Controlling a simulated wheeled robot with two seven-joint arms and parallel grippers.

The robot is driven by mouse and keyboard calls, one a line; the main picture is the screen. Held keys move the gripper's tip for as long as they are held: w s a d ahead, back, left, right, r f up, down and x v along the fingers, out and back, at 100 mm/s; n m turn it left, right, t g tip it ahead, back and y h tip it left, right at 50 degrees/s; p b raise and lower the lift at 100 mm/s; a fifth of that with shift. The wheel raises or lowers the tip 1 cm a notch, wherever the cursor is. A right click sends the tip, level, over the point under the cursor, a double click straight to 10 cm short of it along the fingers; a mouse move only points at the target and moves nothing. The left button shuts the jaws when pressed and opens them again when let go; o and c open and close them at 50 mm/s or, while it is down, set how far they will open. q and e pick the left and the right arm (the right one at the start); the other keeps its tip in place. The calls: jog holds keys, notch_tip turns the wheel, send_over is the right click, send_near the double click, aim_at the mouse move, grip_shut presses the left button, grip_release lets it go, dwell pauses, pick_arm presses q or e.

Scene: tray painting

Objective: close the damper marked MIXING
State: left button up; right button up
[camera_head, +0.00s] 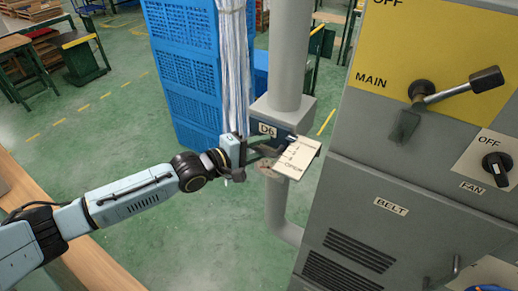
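A damper box (283,113) labelled D6 sits on a grey vertical duct. A pale scale plate (299,158) sticks out from it, with small marks and a word that looks like OPEN at its near end. No MIXING label is readable. My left gripper (263,152) is at the left side of the box and plate, its dark fingers close to them. The damper's handle is not clearly visible there, and I cannot tell whether the fingers touch or hold anything. My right gripper is not in view.
A grey cabinet (380,215) fills the right side, with a MAIN lever (460,90), a FAN knob (496,168) and a BELT label (390,206). Blue crates (190,75) stand behind the arm. A wooden edge (90,265) lies at lower left. Green floor is clear between.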

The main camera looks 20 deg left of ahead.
pick_arm(q)
jog(key=shift+s, duration=0.15)
jog(key=shift+s+a, duration=0.4)
jog(key=v, duration=1.2)
jog(key=shift+b, duration=0.3)
jog(key=shift+s+r, duration=0.1)
jog(key=shift+r, duration=0.05)
